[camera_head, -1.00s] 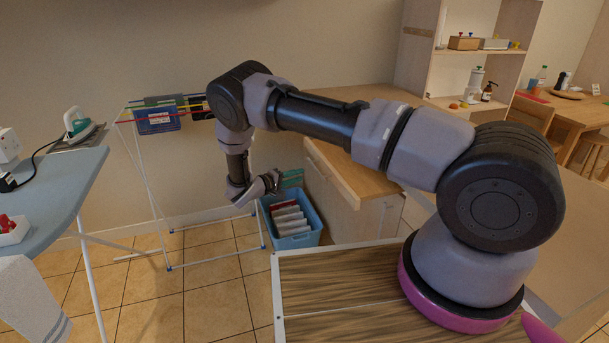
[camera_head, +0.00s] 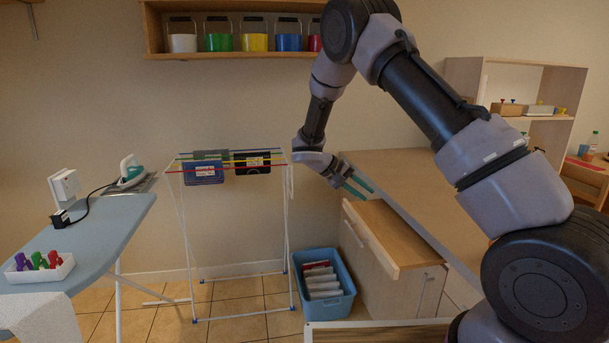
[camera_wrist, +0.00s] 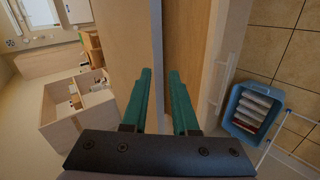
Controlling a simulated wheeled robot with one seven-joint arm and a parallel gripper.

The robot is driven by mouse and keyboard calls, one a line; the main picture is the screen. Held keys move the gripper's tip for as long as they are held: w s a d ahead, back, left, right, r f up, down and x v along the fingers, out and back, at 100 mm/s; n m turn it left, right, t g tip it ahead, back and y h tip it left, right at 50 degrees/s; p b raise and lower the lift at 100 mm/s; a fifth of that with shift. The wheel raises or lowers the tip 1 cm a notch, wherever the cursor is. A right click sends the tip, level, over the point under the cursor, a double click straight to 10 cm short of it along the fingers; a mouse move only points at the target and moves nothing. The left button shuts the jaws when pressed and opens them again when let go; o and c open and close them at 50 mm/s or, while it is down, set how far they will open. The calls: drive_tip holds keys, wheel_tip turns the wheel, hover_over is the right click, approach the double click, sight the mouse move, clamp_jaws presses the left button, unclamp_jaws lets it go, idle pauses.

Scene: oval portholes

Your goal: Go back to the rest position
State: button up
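My gripper (camera_head: 357,186) has two teal fingers and is raised in the air, in front of the wooden counter in the head view. In the wrist view my gripper (camera_wrist: 160,88) shows its two fingers apart with nothing between them. Behind the fingers in that view is the edge of the wooden cabinet. My arm is bent, with its elbow high near the top of the head view.
A drying rack (camera_head: 181,230) with dark and blue cloths stands at the centre left. A blue basket (camera_head: 333,307) with folded items sits on the floor by the cabinet (camera_head: 393,271). An ironing board (camera_head: 92,235) is at the left. A shelf with jars (camera_head: 153,40) hangs above.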

drive_tip(key=s+d+r+m+y, duration=0.2)
drive_tip(key=s+d+r+y, duration=0.15)
drive_tip(key=s+r, duration=0.5)
drive_tip(key=s+d+r+m+y, duration=0.1)
drive_tip(key=s+d+r+y, duration=0.3)
drive_tip(key=r, duration=0.7)
drive_tip(key=s+r+t+y, duration=0.1)
drive_tip(key=s+r, duration=0.2)
drive_tip(key=s, duration=0.3)
drive_tip(key=s+r+m+t+y, duration=0.1)
drive_tip(key=s+r+t+y, duration=0.1)
drive_tip(key=s, duration=0.5)
drive_tip(key=s+a+r+t+y, duration=0.1)
drive_tip(key=s+r+t, duration=0.1)
drive_tip(key=s+r, duration=0.3)
drive_tip(key=shift+s+m+y, duration=0.35)
drive_tip(key=shift+s+m, duration=0.05)
drive_tip(key=shift+s, duration=0.25)
drive_tip(key=shift+a, duration=0.1)
